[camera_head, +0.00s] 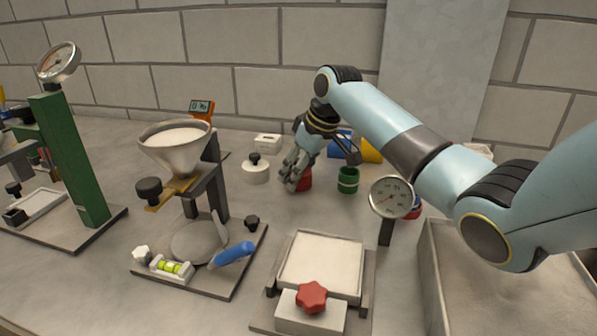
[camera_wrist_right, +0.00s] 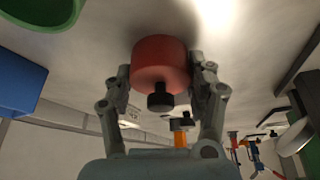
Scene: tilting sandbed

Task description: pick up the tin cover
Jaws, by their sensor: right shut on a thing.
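The tin cover, a round red piece with a black knob, shows in the head view (camera_head: 305,182) partly behind my right gripper (camera_head: 295,178). In the right wrist view the red cover (camera_wrist_right: 160,62) sits between the two fingers of the right gripper (camera_wrist_right: 162,78), with its knob toward the camera. The fingers are shut on its sides. I cannot tell whether it touches the bench or is slightly above it. My left gripper is not in view.
A dark green cup (camera_head: 348,181) stands close right of the cover. A white lidded pot (camera_head: 255,170) stands to the left. A dial gauge (camera_head: 391,197) and a sand tray (camera_head: 322,262) are nearer. A funnel stand (camera_head: 175,150) is further left.

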